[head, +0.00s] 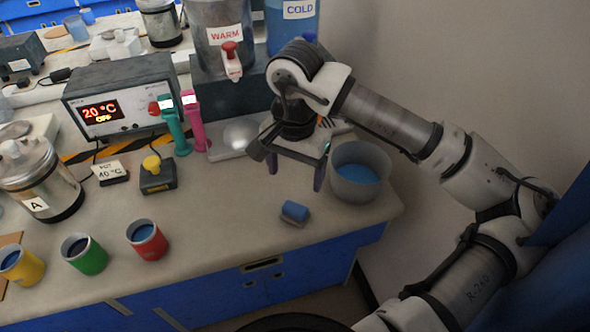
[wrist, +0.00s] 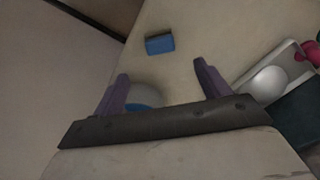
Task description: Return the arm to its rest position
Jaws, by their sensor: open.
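My gripper (head: 296,172) is open and empty, pointing down above the right part of the bench. In the wrist view its two purple fingers (wrist: 160,90) stand wide apart with nothing between them but the scene below. My arm reaches in from the right side of the head view. A small blue and grey block (head: 295,212) lies on the bench below and in front of the gripper, apart from it. It also shows in the wrist view (wrist: 160,44). A grey bowl with blue liquid (head: 358,190) stands just right of the gripper.
WARM (head: 222,50) and COLD (head: 291,28) containers stand behind my gripper. A display box (head: 120,92) reads 20 °C OFF. Yellow (head: 20,267), green (head: 84,254) and red (head: 147,241) cups stand at front left, near canister A (head: 38,178). The wall is at right.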

